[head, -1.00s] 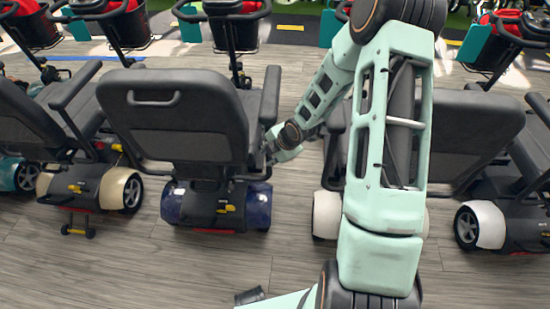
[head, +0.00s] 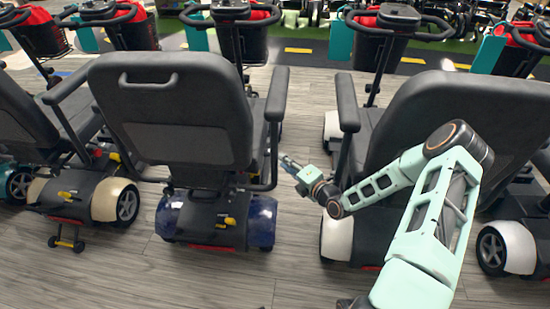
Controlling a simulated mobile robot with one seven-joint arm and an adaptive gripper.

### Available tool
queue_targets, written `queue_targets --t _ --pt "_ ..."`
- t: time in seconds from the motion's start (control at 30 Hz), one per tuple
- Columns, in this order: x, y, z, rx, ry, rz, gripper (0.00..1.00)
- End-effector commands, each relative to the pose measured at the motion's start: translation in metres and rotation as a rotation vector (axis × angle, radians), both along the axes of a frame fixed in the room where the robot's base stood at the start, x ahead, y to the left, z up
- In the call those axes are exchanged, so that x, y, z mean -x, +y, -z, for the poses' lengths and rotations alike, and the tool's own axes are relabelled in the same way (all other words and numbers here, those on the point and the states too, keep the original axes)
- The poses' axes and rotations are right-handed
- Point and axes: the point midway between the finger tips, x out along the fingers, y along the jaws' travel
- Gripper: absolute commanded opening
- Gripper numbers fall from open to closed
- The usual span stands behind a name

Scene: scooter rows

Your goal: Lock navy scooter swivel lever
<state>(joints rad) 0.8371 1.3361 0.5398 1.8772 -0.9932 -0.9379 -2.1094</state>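The navy scooter (head: 262,222) stands left of centre with its back to me. It has a dark grey seat (head: 172,110), navy rear fenders and a yellow lever (head: 230,221) low at its rear. I cannot make out a separate swivel lever; the area under the seat's right side is dark and partly covered by the armrest frame. My gripper (head: 286,161) is in the gap right of this seat, beside its right armrest (head: 277,95), pointing left and away from me. It appears apart from the scooter. Its fingers are too small to tell whether they are open.
A white-fendered scooter (head: 335,238) stands close on the right, partly behind my arm. Bare wood-look floor (head: 190,285) lies in front of the row.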

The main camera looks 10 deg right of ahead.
Motion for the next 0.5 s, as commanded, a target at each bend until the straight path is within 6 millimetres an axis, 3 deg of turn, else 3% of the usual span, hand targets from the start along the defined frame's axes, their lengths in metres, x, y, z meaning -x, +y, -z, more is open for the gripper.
queue_targets --t 0.2,0.5 --pt "-0.038 0.018 0.011 -0.001 0.000 0.000 0.22" --pt "-0.061 0.028 0.015 -0.001 0.003 0.000 0.22"
